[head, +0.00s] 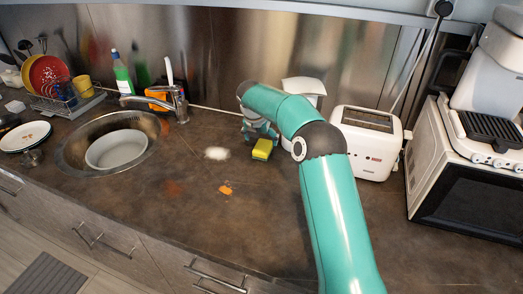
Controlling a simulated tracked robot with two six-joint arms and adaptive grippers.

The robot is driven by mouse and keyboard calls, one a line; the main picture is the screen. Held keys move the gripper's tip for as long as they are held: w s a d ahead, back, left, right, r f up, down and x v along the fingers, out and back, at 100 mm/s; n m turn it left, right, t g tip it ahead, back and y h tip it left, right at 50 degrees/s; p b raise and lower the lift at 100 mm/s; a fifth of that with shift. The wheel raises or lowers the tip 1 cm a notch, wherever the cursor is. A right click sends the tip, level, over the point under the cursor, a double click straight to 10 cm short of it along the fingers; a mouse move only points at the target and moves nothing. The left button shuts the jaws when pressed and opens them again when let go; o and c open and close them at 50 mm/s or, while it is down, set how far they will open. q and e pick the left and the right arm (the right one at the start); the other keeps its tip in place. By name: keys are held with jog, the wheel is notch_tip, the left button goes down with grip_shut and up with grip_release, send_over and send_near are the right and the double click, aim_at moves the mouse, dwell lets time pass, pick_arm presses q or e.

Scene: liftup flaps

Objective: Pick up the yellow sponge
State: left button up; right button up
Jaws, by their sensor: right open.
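The yellow sponge (262,149) has a green side and lies on the dark countertop, left of the white toaster. My right arm comes in from the bottom right and bends over the counter. My right gripper (262,132) is just behind and above the sponge, partly hidden by its own arm link. Its jaws are open and appear empty. I cannot tell whether a fingertip touches the sponge. My left gripper does not show.
The white toaster (368,142) stands right of the arm. The sink (72,155) with a bowl (116,149), faucet (178,103) and dish rack (62,107) are at left. A white spill (217,153) and orange bit (225,190) lie on the counter. The front counter is mostly clear.

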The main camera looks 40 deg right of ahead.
aim_at(263, 146)
jog(key=shift+p+x, duration=0.6)
jog(key=shift+x, duration=2.25)
jog(key=shift+s, duration=0.1)
jog(key=c, duration=0.9)
